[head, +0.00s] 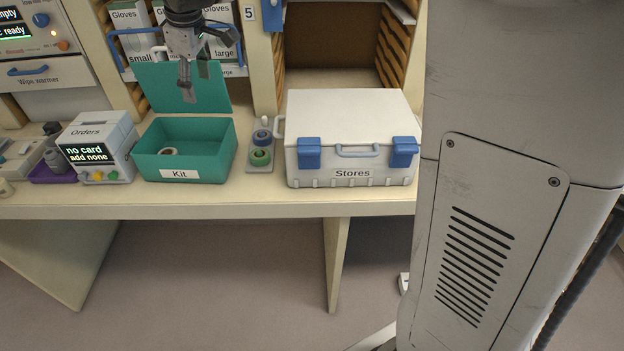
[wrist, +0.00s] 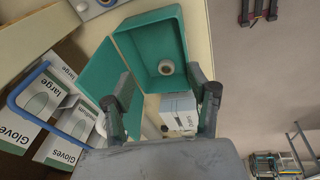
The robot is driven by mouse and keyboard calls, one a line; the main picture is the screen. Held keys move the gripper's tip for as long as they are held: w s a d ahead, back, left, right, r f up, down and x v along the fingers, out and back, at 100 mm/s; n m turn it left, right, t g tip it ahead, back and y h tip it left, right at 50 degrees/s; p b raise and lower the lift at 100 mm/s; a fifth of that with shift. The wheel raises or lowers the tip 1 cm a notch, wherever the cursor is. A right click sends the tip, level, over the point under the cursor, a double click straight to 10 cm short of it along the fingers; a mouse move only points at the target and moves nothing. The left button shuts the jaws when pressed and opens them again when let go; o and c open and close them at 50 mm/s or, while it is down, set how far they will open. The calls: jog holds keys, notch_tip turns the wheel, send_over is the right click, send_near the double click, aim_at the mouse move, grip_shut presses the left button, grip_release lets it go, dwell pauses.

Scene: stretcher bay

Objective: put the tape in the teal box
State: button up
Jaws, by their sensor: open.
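The teal box (head: 215,166), labelled Kit, stands on the counter with its lid (head: 160,86) raised at the back. The tape also shows in the wrist view (wrist: 166,67), inside the teal box (wrist: 151,48). My gripper (head: 207,78) is above the box, in front of the raised lid. Its fingers are apart and nothing is between them. In the wrist view the open fingers (wrist: 160,97) frame the box's near end.
A small holder with a green roll (head: 260,157) and a blue roll (head: 262,136) stands right of the box. The closed white Stores case (head: 345,115) is further right. The Orders printer (head: 98,145) stands close on the left. Glove boxes (head: 128,18) are behind.

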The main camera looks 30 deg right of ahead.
jog(key=s+d+m+t, duration=0.1)
jog(key=s+d+m, duration=0.25)
jog(key=s, duration=0.45)
jog(key=s+d+m+t, duration=0.1)
jog(key=s+d+m, duration=0.1)
jog(key=s+d, duration=0.35)
jog(key=s+d+f+m+t, duration=0.1)
jog(key=s+f, duration=0.3)
jog(key=s, duration=0.5)
jog(key=s+d+f+m+t, duration=0.1)
jog(key=s+f+m, duration=0.3)
jog(key=s, duration=0.4)
jog(key=shift+s+d+h, duration=0.3)
jog(key=shift+s+d, duration=0.05)
jog(key=shift+d, duration=0.1)
notch_tip(320, 180, down, 2)
jog(key=shift+f+b, duration=0.1)
jog(key=shift+b, duration=1)
jog(key=shift+c, duration=0.4)
